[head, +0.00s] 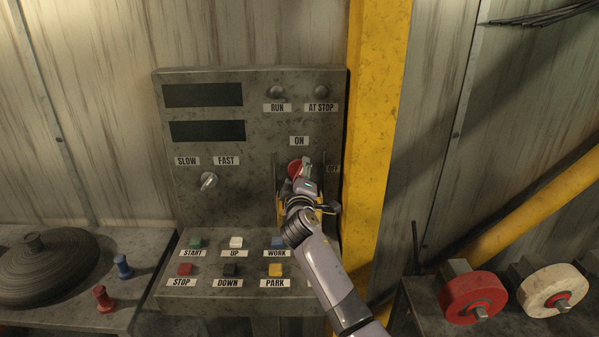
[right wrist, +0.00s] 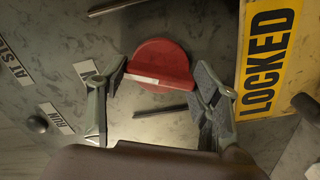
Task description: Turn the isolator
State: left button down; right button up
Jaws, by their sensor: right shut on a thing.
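The isolator is a round red knob (head: 295,169) on the grey control panel, just under the ON label (head: 299,141). In the right wrist view the red isolator (right wrist: 158,55) has a raised bar with a white line. The line's left end lies towards a partly hidden white label. My right gripper (head: 301,180) is at the knob, and its arm hides the panel's lower right. In the right wrist view its fingers (right wrist: 160,82) are shut on the two ends of the bar. My left gripper is not in view.
A yellow LOCKED plate (right wrist: 269,60) is beside the knob in the wrist view. A yellow post (head: 375,130) stands right of the panel. Coloured push buttons (head: 236,242) sit below. Polishing wheels (head: 472,298) are at right, and a dark round disc (head: 40,265) is at left.

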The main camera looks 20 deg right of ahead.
jog(key=n+p, duration=0.2)
jog(key=n, duration=0.2)
jog(key=shift+n, duration=0.4)
jog(key=shift+f, duration=0.1)
dwell(0.3)
jog(key=o, duration=1.2)
jog(key=shift+a, duration=0.1)
jog(key=shift+c, duration=0.2)
jog(key=v, duration=1.2)
